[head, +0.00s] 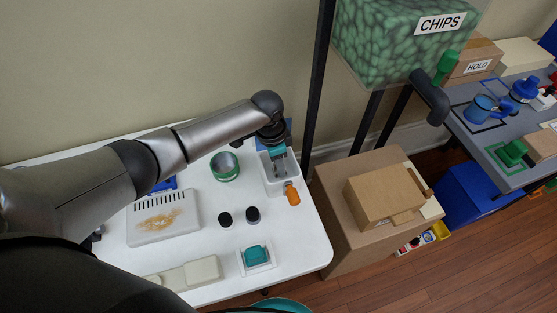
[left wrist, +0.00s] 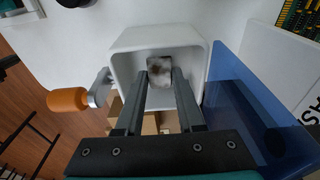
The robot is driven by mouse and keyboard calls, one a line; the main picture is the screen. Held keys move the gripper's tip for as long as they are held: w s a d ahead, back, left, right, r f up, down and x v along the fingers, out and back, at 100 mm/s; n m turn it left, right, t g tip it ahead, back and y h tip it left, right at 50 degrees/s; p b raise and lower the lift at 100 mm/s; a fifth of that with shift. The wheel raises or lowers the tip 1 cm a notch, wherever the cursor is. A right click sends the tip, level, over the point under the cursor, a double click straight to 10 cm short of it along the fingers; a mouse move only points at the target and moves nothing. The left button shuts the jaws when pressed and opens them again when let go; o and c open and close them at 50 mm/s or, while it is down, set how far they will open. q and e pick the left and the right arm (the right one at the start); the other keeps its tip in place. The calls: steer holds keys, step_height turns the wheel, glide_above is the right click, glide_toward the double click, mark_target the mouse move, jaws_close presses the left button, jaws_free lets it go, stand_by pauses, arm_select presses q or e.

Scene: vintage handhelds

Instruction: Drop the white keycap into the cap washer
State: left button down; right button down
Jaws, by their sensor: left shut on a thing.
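The cap washer is a white open box with an orange crank handle (head: 292,195), and its white wall (head: 268,184) shows at the right side of the white table. My left gripper (head: 279,167) reaches down over the washer's opening. In the left wrist view the washer's rim (left wrist: 125,42) surrounds the fingertips, and the orange handle (left wrist: 67,100) is at left. The gripper (left wrist: 161,82) is shut on a small whitish keycap with brown stains (left wrist: 159,69), held between the tips within the washer's outline. Its exact height above the washer floor is unclear. My right gripper is not in view.
A blue translucent panel (left wrist: 250,85) stands close beside the washer. On the table are a green tin (head: 225,168), two dark round pots (head: 252,214), a grey tray with crumbs (head: 150,235) and a teal keycap-like piece (head: 256,255). Cardboard boxes (head: 385,195) stand right of the table.

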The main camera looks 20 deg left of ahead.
mark_target(272, 176)
arm_select(q)
steer(key=shift+f+b, duration=0.35)
steer(key=shift+f, duration=0.3)
steer(key=shift+c, duration=2.2)
jaws_free()
step_height(272, 176, up, 15)
steer(key=s+a+p, duration=0.1)
steer(key=p, duration=0.3)
steer(key=shift+a, duration=0.25)
